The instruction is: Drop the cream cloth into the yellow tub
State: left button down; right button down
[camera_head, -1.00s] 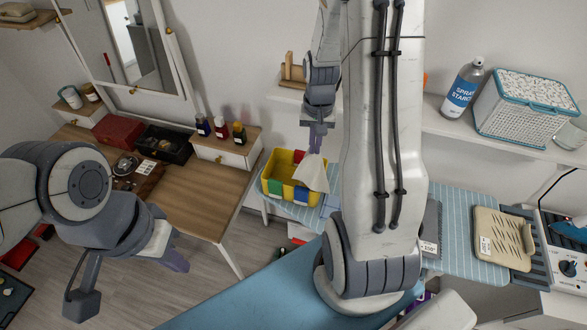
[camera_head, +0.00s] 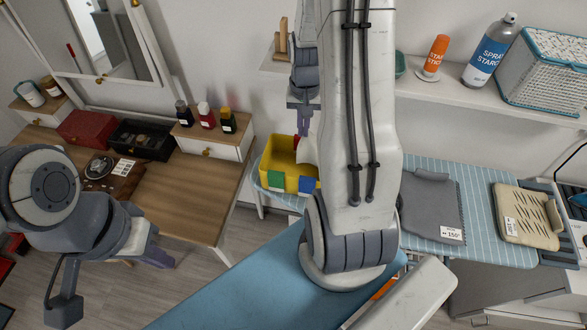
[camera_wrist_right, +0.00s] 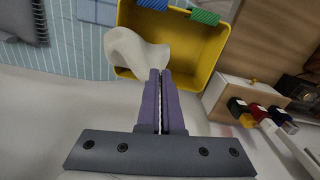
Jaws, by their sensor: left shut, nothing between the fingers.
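The yellow tub (camera_head: 267,166) stands at the left end of the striped board, with blue and green patches on its rim. It also shows in the right wrist view (camera_wrist_right: 207,62). My right gripper (camera_head: 303,134) is above the tub's right side, shut on the cream cloth (camera_head: 307,152), which hangs from its fingertips. In the right wrist view, the cloth (camera_wrist_right: 133,52) overlaps the tub's left edge at the fingertips (camera_wrist_right: 160,76). My right arm hides part of the cloth and tub in the head view. My left gripper (camera_head: 160,260) is shut and empty, low at the left.
The wooden table (camera_head: 195,195) at left holds a red box (camera_head: 86,128), a dark tray (camera_head: 143,140) and several small bottles. The striped board (camera_head: 475,200) carries a grey pad (camera_head: 430,205) and a beige plate (camera_head: 527,215). A shelf (camera_head: 440,92) runs above, with spray starch (camera_head: 488,52).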

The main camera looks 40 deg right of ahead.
notch_tip(320, 180, down, 6)
jog(key=b, duration=0.4)
jog(key=shift+s+d+r+b, duration=0.1)
jog(key=shift+r+b, duration=0.05)
jog(key=shift+b, duration=0.2)
grip_release()
dwell(0.3)
notch_tip(320, 180, up, 6)
jog(key=p, duration=0.4)
jog(key=shift+f+p, duration=0.2)
jog(key=shift+p, duration=0.2)
